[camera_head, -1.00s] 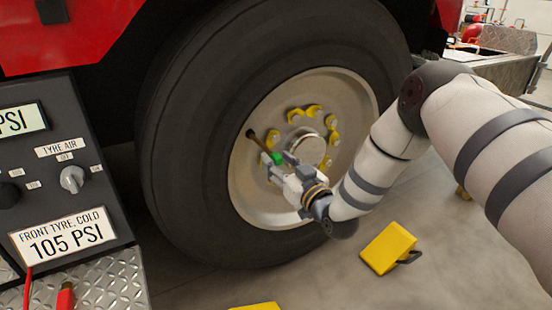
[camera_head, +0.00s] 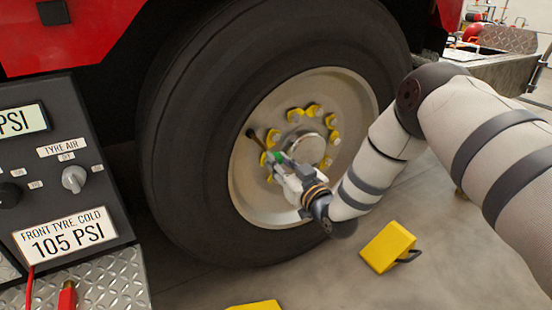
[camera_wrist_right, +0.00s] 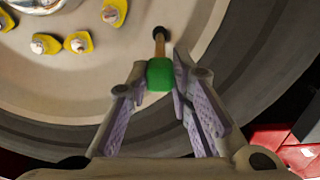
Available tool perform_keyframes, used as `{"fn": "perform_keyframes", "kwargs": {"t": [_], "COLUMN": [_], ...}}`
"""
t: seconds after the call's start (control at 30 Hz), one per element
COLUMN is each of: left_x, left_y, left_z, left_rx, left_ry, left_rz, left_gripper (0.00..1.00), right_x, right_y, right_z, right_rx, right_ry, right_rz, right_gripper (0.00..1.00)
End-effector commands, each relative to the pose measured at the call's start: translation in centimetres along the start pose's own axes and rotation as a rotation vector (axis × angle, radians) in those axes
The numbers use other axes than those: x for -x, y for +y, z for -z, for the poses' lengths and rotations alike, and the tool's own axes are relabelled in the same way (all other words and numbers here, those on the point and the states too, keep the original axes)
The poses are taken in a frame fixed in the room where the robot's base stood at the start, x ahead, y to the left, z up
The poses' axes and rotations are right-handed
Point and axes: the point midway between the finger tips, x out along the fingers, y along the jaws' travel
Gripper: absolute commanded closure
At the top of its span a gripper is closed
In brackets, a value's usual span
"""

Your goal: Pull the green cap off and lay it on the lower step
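The green cap (camera_head: 274,157) sits on the end of a brown valve stem (camera_head: 254,137) on the pale wheel rim; in the right wrist view the cap (camera_wrist_right: 160,75) is between my fingertips, with the stem (camera_wrist_right: 159,42) running behind it to the rim. My right gripper (camera_head: 276,161) reaches in from the right, its two fingers (camera_wrist_right: 160,78) against the cap's sides with no clear gap. My left gripper is not in view. Tread-plate surfaces show at lower left (camera_head: 105,283) and upper right (camera_head: 508,40); I cannot tell which is the lower step.
A large black tyre (camera_head: 185,150) surrounds the rim, with yellow-tagged wheel nuts (camera_head: 314,110) around the hub. A dark tyre-air panel (camera_head: 105,205) stands at left. A yellow block (camera_head: 387,247) lies on the floor, and another (camera_head: 255,306) shows at the bottom edge.

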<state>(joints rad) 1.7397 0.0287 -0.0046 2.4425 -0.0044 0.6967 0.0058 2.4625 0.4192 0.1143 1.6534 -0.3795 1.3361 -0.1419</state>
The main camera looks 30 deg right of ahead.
Motion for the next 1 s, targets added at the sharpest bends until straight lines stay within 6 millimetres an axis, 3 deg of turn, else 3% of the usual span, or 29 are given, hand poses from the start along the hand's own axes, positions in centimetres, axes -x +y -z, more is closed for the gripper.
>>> {"fn": "perform_keyframes", "kwargs": {"t": [0.27, 1.0], "left_x": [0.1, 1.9], "left_y": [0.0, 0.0], "left_z": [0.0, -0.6], "left_rx": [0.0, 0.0], "left_ry": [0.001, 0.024], "left_rz": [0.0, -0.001], "left_gripper": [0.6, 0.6], "right_x": [0.1, 3.0], "right_y": [0.0, 0.0], "right_z": [0.1, 0.1], "right_rx": [0.0, 0.0], "right_ry": [0.0, 0.0], "right_rz": [0.0, 0.0], "right_gripper": [1.0, 1.0]}}
